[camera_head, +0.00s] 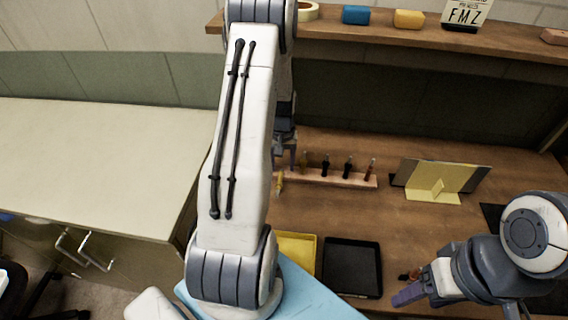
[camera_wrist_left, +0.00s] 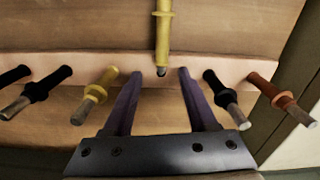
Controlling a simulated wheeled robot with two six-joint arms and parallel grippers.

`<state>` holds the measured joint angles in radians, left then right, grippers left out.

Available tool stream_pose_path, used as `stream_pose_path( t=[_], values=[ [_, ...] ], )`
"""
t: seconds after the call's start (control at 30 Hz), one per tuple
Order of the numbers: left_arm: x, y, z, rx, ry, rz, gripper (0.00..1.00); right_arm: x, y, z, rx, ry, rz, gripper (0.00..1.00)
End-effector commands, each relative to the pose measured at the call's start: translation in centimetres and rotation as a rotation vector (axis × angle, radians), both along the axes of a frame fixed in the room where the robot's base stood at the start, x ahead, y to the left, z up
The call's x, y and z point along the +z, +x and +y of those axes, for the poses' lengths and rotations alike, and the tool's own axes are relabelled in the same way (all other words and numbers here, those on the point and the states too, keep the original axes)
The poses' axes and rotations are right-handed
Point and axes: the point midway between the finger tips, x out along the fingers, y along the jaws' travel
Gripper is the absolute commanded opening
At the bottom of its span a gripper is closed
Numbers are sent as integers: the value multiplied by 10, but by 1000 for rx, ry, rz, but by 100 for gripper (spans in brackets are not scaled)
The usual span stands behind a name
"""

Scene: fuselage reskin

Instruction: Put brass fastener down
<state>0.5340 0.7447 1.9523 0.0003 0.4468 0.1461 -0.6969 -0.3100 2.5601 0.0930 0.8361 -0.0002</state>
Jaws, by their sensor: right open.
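A brass-yellow fastener (camera_wrist_left: 163,32) shows upright between my left fingers (camera_wrist_left: 159,75) in the left wrist view, with its small tip over the rack's face. Gaps show on both sides of it, so the left gripper is open around it. I cannot tell whether it sits in the rack (camera_wrist_left: 50,62). Another brass fastener (camera_wrist_left: 95,97) stands in the rack beside the left finger. In the head view my left gripper (camera_head: 285,155) is partly hidden by its arm, with a yellow piece (camera_head: 280,182) below it. My right gripper (camera_head: 406,286) is open at lower right, near the bench top.
The rack (camera_head: 336,180) also holds black and copper-coloured fasteners. A yellow tray (camera_head: 297,247) and a black tray (camera_head: 351,267) lie in front. A panel on a yellow stand (camera_head: 434,191) is at right. A shelf (camera_head: 380,32) runs above. Bare bench lies between.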

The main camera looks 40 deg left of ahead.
Motion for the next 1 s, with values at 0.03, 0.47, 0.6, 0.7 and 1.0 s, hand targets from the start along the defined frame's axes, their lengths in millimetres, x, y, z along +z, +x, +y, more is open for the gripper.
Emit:
stream_pose_path(
  t=[0.03,0.47,0.6,0.7,1.0],
  values=[
    [1,0,0,0,1,-1,58,0,0,0,0,0,0,63],
    [69,2,1,0,5,-8,58,-14,0,0,0,0,0,63],
    [96,2,1,0,5,-8,58,-17,0,0,0,0,0,63],
    [109,1,1,0,3,-5,58,-19,0,0,0,0,0,63],
    [122,1,0,-2,1,-3,58,-19,0,0,0,0,0,63]
  ],
)
